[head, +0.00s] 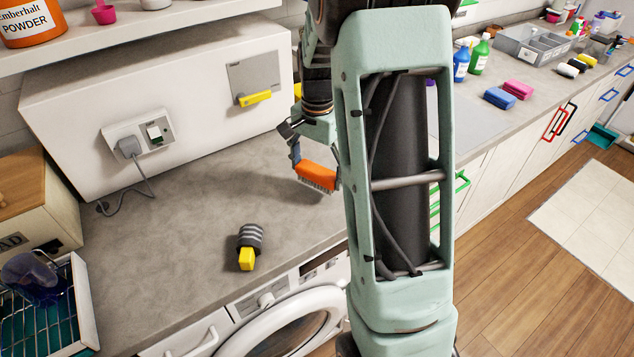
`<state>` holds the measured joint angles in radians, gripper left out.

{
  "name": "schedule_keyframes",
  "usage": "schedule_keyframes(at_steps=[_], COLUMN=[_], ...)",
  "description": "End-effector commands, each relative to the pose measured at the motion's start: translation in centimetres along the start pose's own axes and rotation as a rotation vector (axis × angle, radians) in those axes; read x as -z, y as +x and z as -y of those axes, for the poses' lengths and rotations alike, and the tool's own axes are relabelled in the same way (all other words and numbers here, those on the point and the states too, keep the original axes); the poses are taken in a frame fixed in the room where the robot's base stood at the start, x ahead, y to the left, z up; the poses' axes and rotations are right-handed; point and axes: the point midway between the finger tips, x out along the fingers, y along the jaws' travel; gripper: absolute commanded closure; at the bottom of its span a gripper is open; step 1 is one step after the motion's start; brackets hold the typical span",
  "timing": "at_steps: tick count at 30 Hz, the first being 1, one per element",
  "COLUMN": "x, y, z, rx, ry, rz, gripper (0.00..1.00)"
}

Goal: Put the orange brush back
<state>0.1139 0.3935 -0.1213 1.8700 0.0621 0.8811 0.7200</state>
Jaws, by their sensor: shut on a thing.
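The orange brush (317,176) has an orange back and pale bristles that point down. My gripper (297,156) is shut on it and holds it just over the grey counter (195,205), left of my arm. I cannot tell whether the bristles touch the counter. My arm hides part of the gripper and what lies directly behind it.
A yellow and dark striped object (248,246) lies near the counter's front edge. A plug and cable (130,150) hang from the white box. At back right stand a grey compartment tray (535,48), bottles (479,55) and sponges (500,97). The left-middle counter is clear.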

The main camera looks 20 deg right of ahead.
Motion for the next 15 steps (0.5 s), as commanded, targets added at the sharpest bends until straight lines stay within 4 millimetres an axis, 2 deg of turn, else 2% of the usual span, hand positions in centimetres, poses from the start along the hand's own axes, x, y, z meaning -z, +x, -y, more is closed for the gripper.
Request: schedule_keyframes(at_steps=[1, 6, 15], x=[0.0, 0.0, 0.0], y=[1.1, 3.2, 3.1], z=[0.0, 0.0, 0.0], rx=[-0.001, -0.001, 0.000], ry=[0.000, 0.000, 0.000], rz=[0.001, 0.001, 0.000], gripper=[0.44, 0.44, 0.44])
